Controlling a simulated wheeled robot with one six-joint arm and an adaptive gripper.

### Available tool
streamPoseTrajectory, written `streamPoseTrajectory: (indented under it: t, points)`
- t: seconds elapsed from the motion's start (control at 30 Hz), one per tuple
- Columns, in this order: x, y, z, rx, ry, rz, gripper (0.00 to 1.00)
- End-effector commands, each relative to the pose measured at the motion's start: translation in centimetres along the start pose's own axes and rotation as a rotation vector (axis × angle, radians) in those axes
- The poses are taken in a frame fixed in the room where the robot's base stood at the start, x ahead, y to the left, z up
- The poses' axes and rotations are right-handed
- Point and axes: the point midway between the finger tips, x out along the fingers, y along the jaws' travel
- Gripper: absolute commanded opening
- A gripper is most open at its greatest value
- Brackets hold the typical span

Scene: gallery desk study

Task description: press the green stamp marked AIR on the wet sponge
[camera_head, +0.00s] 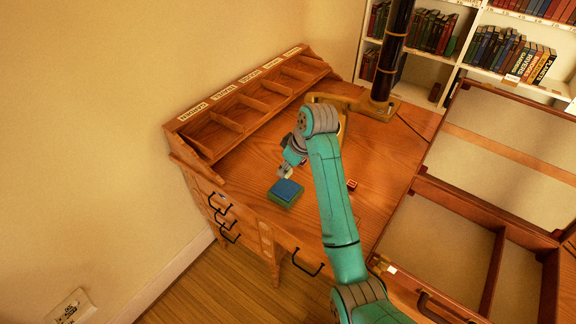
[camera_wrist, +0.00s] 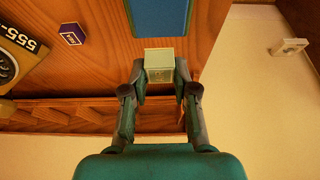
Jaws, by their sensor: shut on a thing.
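My gripper (camera_head: 286,172) is above the desk in the head view, just behind the sponge. In the wrist view my gripper (camera_wrist: 160,72) is shut on a pale green block, the stamp (camera_wrist: 160,62); any marking on it is too small to read. The stamp also shows small in the head view (camera_head: 285,174). The blue wet sponge (camera_head: 286,190) lies in a green tray (camera_head: 283,203) near the desk's front left edge. In the wrist view the sponge (camera_wrist: 161,15) is beyond the stamp, cut by the top edge. I see no clear contact between them.
A wooden desk (camera_head: 385,148) carries labelled pigeonholes (camera_head: 226,122) at its back left. A small red block (camera_head: 351,184) is right of my arm. The wrist view shows a purple block (camera_wrist: 72,35) and part of a phone-like object (camera_wrist: 15,55). An open framed case (camera_head: 440,225) stands right.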

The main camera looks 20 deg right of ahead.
Motion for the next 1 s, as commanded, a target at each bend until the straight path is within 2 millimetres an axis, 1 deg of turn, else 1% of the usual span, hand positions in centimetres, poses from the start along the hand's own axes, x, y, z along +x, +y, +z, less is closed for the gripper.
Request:
streamPoseTrajectory:
  t: [0.5, 0.7, 1.0]
  points:
    - [4.3, 0.0, 1.8, -0.001, -0.001, -0.001, 0.0]
    - [5.0, 0.0, 2.1, -0.001, 0.0, 0.0, 0.0]
    - [5.1, 0.0, 2.1, -0.001, 0.0, 0.0, 0.0]
